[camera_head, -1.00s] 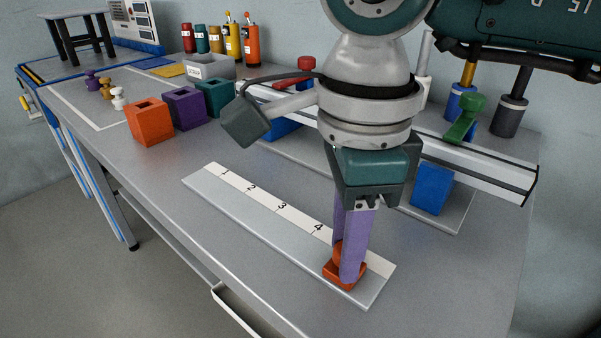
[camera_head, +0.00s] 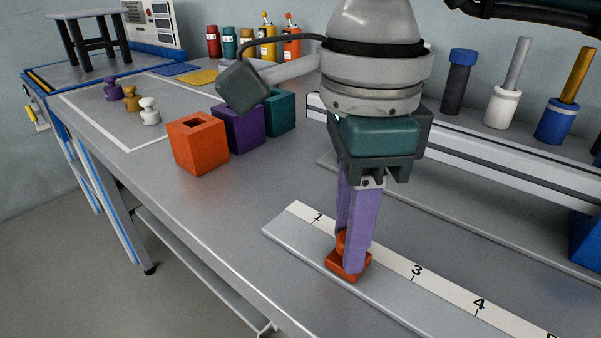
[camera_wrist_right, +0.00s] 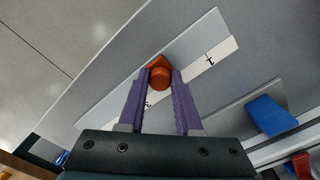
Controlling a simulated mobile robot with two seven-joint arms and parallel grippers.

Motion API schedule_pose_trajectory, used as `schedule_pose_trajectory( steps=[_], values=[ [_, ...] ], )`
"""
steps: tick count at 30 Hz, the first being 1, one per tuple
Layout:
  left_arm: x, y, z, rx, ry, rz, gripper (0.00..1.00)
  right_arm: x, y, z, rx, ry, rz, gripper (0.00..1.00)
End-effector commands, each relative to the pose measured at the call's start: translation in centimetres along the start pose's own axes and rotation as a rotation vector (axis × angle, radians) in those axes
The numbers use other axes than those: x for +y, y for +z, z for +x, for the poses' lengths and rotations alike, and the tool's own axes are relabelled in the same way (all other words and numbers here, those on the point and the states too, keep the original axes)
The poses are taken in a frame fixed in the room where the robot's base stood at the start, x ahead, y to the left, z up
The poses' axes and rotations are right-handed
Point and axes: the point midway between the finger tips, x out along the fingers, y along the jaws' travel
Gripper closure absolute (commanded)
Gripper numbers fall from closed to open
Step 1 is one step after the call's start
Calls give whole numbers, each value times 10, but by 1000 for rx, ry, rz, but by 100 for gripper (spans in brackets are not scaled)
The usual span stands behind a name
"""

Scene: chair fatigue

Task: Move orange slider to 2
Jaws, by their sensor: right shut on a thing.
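The orange slider (camera_head: 346,266) sits on the grey rail (camera_head: 285,232) with a white number scale (camera_head: 445,282). It stands between the marks 1 and 3; the mark 2 is hidden behind my fingers. My right gripper (camera_head: 351,246) points down with its two purple fingers shut on the slider's knob. In the right wrist view the slider (camera_wrist_right: 158,72) shows between the fingertips, with the mark 1 on the scale beyond it. My left gripper is not in view.
Orange (camera_head: 198,145), purple (camera_head: 238,130) and teal (camera_head: 280,110) boxes stand behind the rail's left end. Small pawns (camera_head: 131,98) stand on a marked mat. A long raised rail (camera_head: 480,160) and capped cylinders (camera_head: 458,82) are at the right. The table's front edge runs near the rail.

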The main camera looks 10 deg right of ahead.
Motion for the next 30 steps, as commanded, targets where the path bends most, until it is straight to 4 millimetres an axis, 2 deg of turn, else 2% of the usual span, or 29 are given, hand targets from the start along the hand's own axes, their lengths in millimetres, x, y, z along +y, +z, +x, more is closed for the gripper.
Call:
schedule_pose_trajectory(
  steps=[13,14,21,30],
  values=[
    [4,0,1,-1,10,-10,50,0,1,-1,-4,-2,0,100],
    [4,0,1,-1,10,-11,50,0,1,-1,-4,-2,0,64],
    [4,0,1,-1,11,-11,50,0,1,-1,-3,-1,0,36],
    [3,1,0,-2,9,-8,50,0,1,-4,-3,-2,0,36]
  ],
)
